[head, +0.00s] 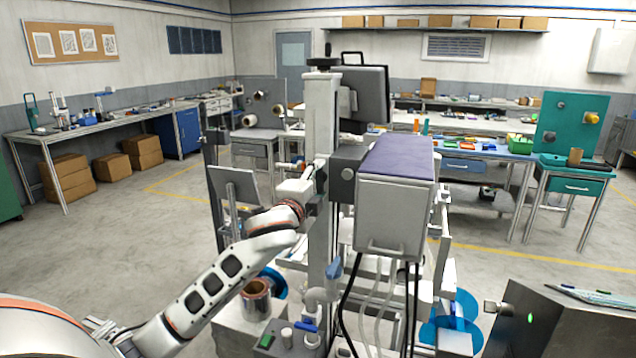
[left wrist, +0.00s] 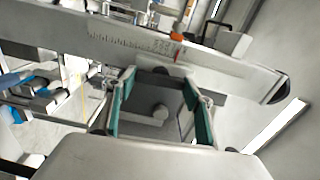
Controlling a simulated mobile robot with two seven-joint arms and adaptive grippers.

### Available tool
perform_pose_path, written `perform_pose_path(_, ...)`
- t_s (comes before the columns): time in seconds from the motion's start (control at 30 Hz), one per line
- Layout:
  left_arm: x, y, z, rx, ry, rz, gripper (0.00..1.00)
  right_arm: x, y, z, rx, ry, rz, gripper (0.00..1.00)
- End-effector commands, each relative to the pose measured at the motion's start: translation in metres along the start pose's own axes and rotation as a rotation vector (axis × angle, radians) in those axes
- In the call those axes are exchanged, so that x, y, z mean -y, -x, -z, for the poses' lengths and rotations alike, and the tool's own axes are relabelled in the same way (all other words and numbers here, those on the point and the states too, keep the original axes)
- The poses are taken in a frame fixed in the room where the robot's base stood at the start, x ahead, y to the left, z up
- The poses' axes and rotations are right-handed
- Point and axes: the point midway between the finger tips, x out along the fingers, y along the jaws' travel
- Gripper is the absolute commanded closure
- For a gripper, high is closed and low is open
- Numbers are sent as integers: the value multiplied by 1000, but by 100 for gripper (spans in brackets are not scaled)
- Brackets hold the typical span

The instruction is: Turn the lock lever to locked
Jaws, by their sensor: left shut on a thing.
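My left arm reaches from the lower left to the upright column (head: 322,125) of the machine in the head view. My left gripper (head: 318,180) is at the column's left side, small and partly hidden against it. In the left wrist view its two teal-padded fingers (left wrist: 158,115) stand apart on either side of a dark part (left wrist: 160,80), which I take for the lock lever. The gripper is shut on this part. The lever's exact angle cannot be told. My right gripper is not in view.
A grey ruled bar (left wrist: 130,38) with an orange pointer (left wrist: 176,41) crosses close beyond the fingers. A purple-topped box (head: 396,205) stands right of the column, with hanging cables (head: 372,300) below. A tilted panel (head: 235,187) is left of the gripper. Open floor lies left.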

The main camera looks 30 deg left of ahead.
Motion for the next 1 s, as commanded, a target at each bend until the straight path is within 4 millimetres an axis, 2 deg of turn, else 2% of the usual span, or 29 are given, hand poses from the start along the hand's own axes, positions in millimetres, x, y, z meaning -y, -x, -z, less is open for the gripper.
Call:
perform_pose_path(0.27,-1,0,0,0,-67,-2,70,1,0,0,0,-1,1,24)
perform_pose_path(0.7,-1,0,0,0,-77,-2,70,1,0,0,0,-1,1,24)
perform_pose_path(0.73,-1,0,0,0,-77,-2,43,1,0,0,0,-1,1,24)
perform_pose_path(1.0,-1,0,0,0,-74,-1,41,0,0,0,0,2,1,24)
